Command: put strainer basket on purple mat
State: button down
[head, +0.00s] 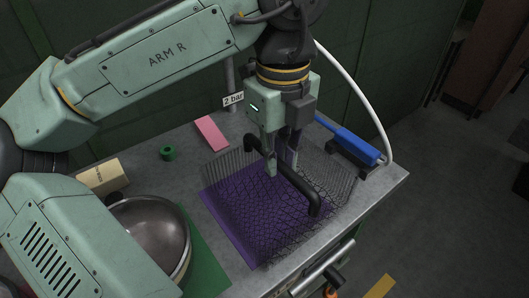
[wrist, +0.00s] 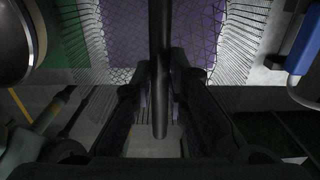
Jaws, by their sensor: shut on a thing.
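The strainer basket (head: 335,175) is dark wire mesh with a thick black handle (head: 293,184) arching across its top. The purple mat (head: 231,215) lies on the grey table, and the basket is over it, with purple showing through the mesh. I cannot tell whether the basket touches the mat. My gripper (head: 281,165) points down and is shut on the handle. In the wrist view the handle (wrist: 160,95) runs between my two fingers, and the purple mat (wrist: 190,28) shows through the mesh beyond it.
A metal bowl (head: 152,230) stands on a green mat (head: 207,262) at the left. A pink block (head: 212,133), a green ring (head: 168,153) and a cream box (head: 103,176) lie behind. A blue-handled tool (head: 357,146) and white hose (head: 358,88) are at the right, near the table edge.

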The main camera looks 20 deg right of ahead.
jog(key=w, duration=0.1)
jog(key=w+a, duration=0.1)
jog(key=w, duration=0.1)
jog(key=shift+w+f, duration=0.1)
jog(key=shift+w, duration=0.2)
jog(key=shift+w+a+f, duration=0.15)
jog(key=shift+f+p, duration=0.45)
jog(key=shift+f, duration=1.25)
jog(key=c, duration=1.6)
grip_release()
jog(key=shift+f, duration=0.1)
notch_tip(320, 180, up, 12)
jog(key=shift+r, duration=0.15)
